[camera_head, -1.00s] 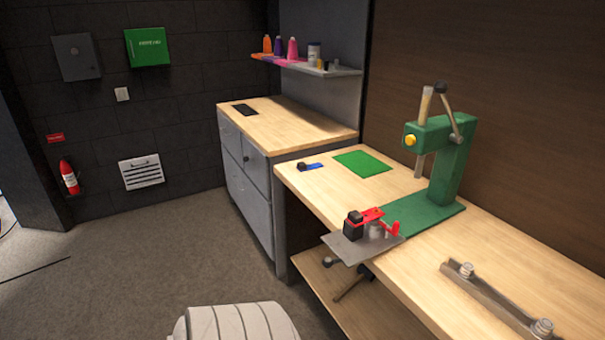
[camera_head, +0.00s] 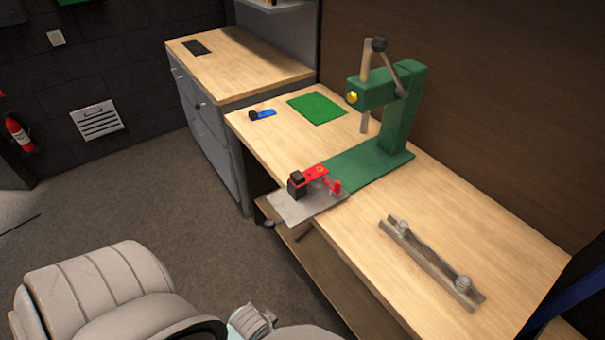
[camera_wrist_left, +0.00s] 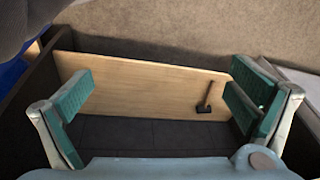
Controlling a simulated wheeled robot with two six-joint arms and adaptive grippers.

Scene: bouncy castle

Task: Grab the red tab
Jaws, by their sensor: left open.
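A red flat piece (camera_head: 314,174) lies on top of a small clamp with a black block (camera_head: 296,184), which sits on a grey metal plate (camera_head: 300,207) at the workbench's front edge. A small upright red tab (camera_head: 333,187) stands at the clamp's right end. In the left wrist view my left gripper (camera_wrist_left: 165,103) is open and empty, its teal-padded fingers wide apart. Neither red part shows in that view. My left arm's pale links show at the bottom of the head view, below and left of the clamp. My right gripper is not in view.
The wooden workbench (camera_head: 430,225) holds a green press (camera_head: 395,110), a green mat (camera_head: 317,108) and a metal bar with two knobs (camera_head: 430,262). A grey cabinet (camera_head: 205,125) stands behind. In the wrist view, a wooden board (camera_wrist_left: 150,95) and a dark knob (camera_wrist_left: 204,109) lie beyond the fingers.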

